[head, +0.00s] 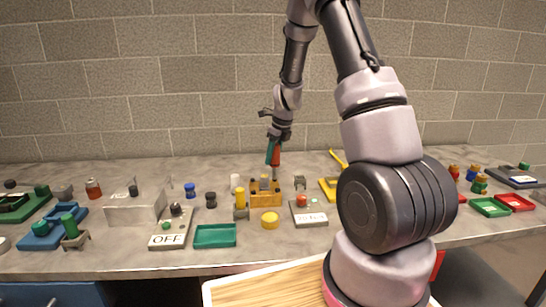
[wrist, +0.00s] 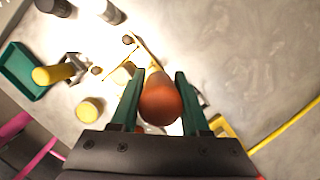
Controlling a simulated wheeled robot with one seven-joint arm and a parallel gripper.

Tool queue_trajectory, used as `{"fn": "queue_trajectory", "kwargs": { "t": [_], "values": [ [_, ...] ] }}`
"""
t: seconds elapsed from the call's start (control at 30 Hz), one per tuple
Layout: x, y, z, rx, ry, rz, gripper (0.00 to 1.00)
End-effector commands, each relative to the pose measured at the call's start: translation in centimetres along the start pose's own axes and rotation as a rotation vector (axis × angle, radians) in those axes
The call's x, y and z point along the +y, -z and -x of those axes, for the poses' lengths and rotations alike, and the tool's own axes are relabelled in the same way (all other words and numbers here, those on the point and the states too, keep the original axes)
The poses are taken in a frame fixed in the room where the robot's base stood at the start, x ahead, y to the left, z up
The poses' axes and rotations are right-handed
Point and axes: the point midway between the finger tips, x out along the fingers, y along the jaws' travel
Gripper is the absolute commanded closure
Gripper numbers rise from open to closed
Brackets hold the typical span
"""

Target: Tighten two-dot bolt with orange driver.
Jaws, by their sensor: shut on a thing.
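My gripper (head: 272,160) is shut on the orange driver (head: 276,158), which shows in the wrist view as a round orange handle end (wrist: 160,102) between the two green fingers. The driver hangs above the yellow-orange block (head: 265,199) near the middle of the counter. In the wrist view the handle and fingers hide much of what lies below. I cannot make out the driver's tip or whether it touches anything. Bolts with dot marks are too small or hidden to tell apart.
Close around the block are a yellow cylinder in a stand (head: 241,203), a yellow disc (head: 270,218), a panel with a red knob (head: 308,214) and a yellow frame (head: 328,188). A teal tray (head: 215,236) and an OFF panel (head: 168,240) lie left. Bare counter lies behind.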

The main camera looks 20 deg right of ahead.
Motion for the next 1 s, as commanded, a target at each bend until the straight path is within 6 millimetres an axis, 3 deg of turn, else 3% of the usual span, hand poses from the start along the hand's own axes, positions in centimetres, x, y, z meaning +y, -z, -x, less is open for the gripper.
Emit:
{"fn": "queue_trajectory", "kwargs": {
  "t": [0.33, 1.0],
  "values": [
    [0.0, -0.1, 0.4, 0.0, 0.001, 0.001, 1.0],
    [0.0, -1.6, 5.5, -0.003, 0.002, 0.002, 1.0]
  ]
}}
